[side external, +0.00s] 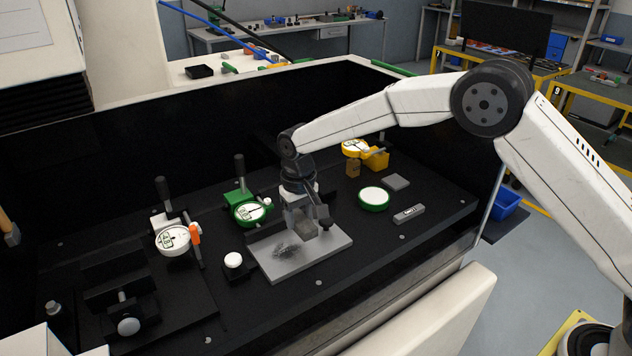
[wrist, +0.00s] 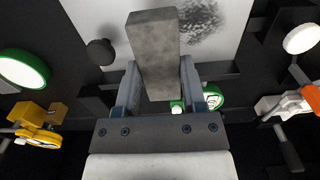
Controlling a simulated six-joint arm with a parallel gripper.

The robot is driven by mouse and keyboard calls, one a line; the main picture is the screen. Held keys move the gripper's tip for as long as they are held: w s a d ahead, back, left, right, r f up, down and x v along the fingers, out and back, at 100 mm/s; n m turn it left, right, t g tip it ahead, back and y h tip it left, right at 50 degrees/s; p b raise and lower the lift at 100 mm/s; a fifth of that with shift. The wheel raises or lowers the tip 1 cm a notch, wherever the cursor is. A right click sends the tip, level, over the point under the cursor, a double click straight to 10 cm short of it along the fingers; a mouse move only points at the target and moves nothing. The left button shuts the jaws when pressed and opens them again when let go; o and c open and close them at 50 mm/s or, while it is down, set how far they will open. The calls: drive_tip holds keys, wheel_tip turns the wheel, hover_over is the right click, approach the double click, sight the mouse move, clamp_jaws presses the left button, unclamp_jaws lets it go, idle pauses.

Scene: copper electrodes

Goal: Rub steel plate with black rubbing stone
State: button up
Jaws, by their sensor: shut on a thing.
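The steel plate (side external: 320,258) is a flat grey rectangle on the black bench, with a dark scuffed smudge on its left part. It also shows at the top of the wrist view (wrist: 100,20), with the smudge right of the stone. My gripper (side external: 303,208) is above the plate's back half, shut on a grey rectangular block, the rubbing stone (wrist: 157,50). The stone looks dark grey rather than black, and its far end points at the plate. Its lower end also shows in the side view (side external: 306,229). I cannot tell whether it touches the plate.
A green dial gauge (side external: 249,211) stands close behind the plate. A white dial gauge (side external: 173,240) and a white knob (side external: 233,260) are left. A green-rimmed disc (side external: 373,198), a grey bar (side external: 409,214), a grey square (side external: 396,182) and a yellow gauge (side external: 355,148) are right.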

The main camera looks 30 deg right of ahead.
sight(304, 244)
drive_tip(key=shift+f, duration=1.95)
drive_tip(key=shift+a+f, duration=0.6)
clamp_jaws()
drive_tip(key=shift+a, duration=3.45)
drive_tip(key=shift+d, duration=4.2)
drive_tip(key=shift+s+a, duration=0.1)
drive_tip(key=shift+s, duration=0.3)
drive_tip(key=shift+a, duration=4.3)
drive_tip(key=shift+d, duration=4.4)
drive_tip(key=shift+a+r, duration=0.15)
drive_tip(key=shift+r, duration=4)
